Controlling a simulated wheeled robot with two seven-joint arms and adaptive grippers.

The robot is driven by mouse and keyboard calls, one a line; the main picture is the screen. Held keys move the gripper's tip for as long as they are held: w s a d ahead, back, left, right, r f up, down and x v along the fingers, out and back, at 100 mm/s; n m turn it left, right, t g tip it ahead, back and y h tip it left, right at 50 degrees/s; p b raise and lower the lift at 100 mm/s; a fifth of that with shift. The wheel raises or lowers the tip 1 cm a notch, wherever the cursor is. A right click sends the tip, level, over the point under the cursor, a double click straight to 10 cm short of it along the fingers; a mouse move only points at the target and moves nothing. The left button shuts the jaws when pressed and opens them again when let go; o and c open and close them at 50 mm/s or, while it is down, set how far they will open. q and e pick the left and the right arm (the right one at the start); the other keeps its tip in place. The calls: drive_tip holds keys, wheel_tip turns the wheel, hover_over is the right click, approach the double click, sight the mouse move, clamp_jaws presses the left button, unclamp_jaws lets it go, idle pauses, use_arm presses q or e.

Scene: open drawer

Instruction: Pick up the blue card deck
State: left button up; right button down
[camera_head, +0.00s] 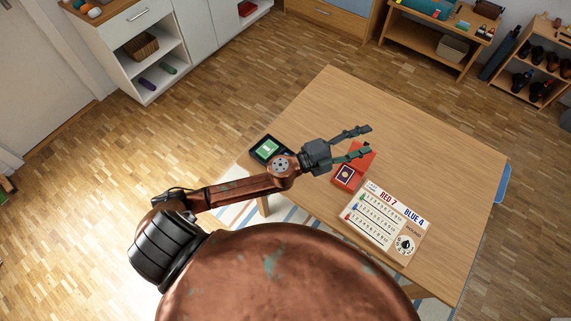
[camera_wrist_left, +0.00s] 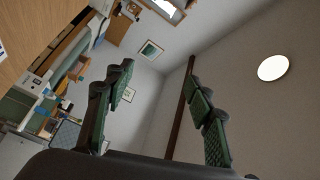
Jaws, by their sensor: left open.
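I see no blue card deck in either view; my left arm and gripper may hide part of the table. A red card deck (camera_head: 347,175) with a dark emblem lies on the wooden table, just below my left gripper in the picture. My left gripper (camera_head: 364,140) is open and empty, and appears to be above the table beside the red deck. My right gripper is not in view.
A white score board (camera_head: 385,220) reading RED 7 and BLUE 4 lies near the red deck. A dark device with a green screen (camera_head: 268,149) lies at the table's left edge. The wooden table's (camera_head: 440,150) right and far parts are clear. A blue chair (camera_head: 503,184) stands at right.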

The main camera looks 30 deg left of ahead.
use_arm(q)
drive_tip(key=s+d+f+m+g+h, duration=0.2)
drive_tip(key=s+d+m+g+h, duration=0.1)
drive_tip(key=d+m+g, duration=0.3)
drive_tip(key=s+a+f+m+g+y, duration=0.1)
drive_tip(key=s+f+m+g+y, duration=0.1)
drive_tip(key=f+m+g, duration=0.3)
drive_tip(key=s+a+f+m+y, duration=0.2)
drive_tip(key=s+f, duration=0.1)
drive_tip(key=f, duration=0.4)
drive_tip(key=w+a+f+y, duration=0.1)
drive_tip(key=a+f+y, duration=0.1)
drive_tip(key=a, duration=0.7)
drive_tip(key=w+a+f+m+g+y, duration=0.1)
drive_tip(key=a+f+y, duration=0.2)
drive_tip(key=a, duration=0.6)
drive_tip(key=w+a+f+g+y, duration=0.1)
drive_tip(key=a+f+y, duration=0.2)
drive_tip(key=a, duration=0.6)
drive_tip(key=shift+w+a+f+m+y, duration=0.1)
drive_tip(key=shift+a+m+y, duration=0.1)
drive_tip(key=shift+y, duration=0.45)
drive_tip(key=shift+a+f+m+y, duration=0.1)
drive_tip(key=shift+a+y, duration=0.05)
drive_tip(key=shift+y, duration=0.5)
drive_tip(key=f, duration=0.6)
drive_tip(key=shift+w+d+f+p, duration=0.1)
drive_tip(key=shift+w+f+p, duration=0.2)
drive_tip(key=shift+w+f, duration=0.1)
drive_tip(key=shift+f, duration=0.25)
